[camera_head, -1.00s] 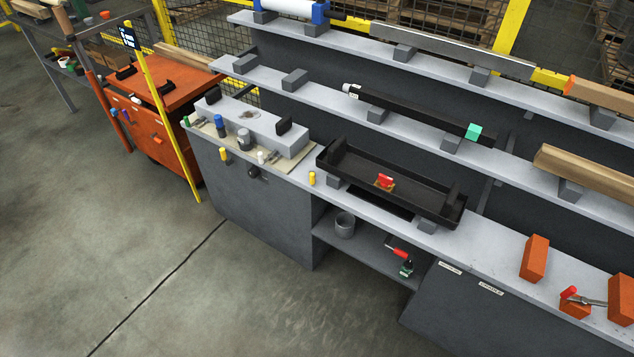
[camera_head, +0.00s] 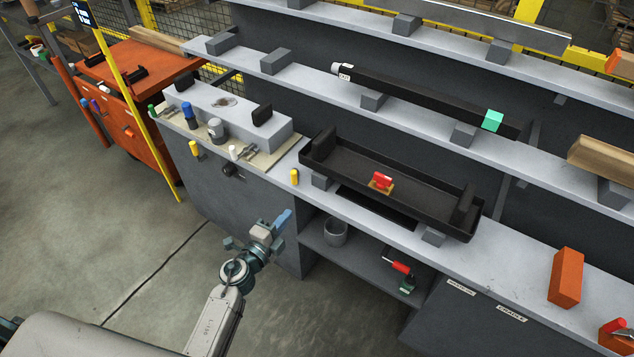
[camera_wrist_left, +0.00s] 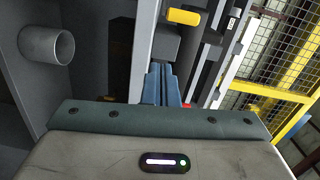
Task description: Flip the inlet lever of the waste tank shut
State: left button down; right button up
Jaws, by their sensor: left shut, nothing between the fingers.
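No part is clearly marked as the waste tank, and I cannot tell which fitting is its inlet lever. A red piece on a brass-coloured base (camera_head: 382,181) sits in the black tray (camera_head: 345,166) on the bench. A red-handled fitting (camera_head: 400,268) with a dark and green base is on the lower shelf. My left gripper (camera_head: 283,219) is shut and empty in front of the bench, left of the grey cup (camera_head: 335,232). In the left wrist view its blue fingers (camera_wrist_left: 162,84) lie together, with the cup (camera_wrist_left: 48,46) at left. My right gripper is out of view.
A yellow peg (camera_head: 294,177) stands on the bench edge left of the tray. A grey block (camera_head: 228,117) with small bottles stands further left. A yellow post (camera_head: 138,95) rises at left. The floor in front is open.

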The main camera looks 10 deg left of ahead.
aim_at(294, 184)
pick_arm(q)
jog(key=shift+w+d+r+m+h, duration=0.3)
jog(key=shift+d+r+m, duration=0.1)
jog(key=shift+r, duration=0.25)
jog(key=shift+w+d+r+m+h, duration=0.3)
jog(key=shift+d+r+m, duration=0.1)
jog(key=shift+r, duration=0.25)
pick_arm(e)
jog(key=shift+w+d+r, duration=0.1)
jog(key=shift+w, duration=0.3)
pick_arm(q)
jog(key=x, duration=0.9)
jog(key=shift+w+r, duration=0.1)
jog(key=shift+w, duration=0.2)
jog(key=a, duration=0.3)
jog(key=shift+w+b, duration=0.25)
jog(key=shift+b, duration=0.05)
jog(key=shift+a, duration=0.45)
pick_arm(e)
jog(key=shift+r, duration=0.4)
pick_arm(q)
jog(key=shift+s+a+m+h, duration=0.1)
jog(key=shift+a+m+h, duration=0.1)
jog(key=shift+m+h, duration=0.15)
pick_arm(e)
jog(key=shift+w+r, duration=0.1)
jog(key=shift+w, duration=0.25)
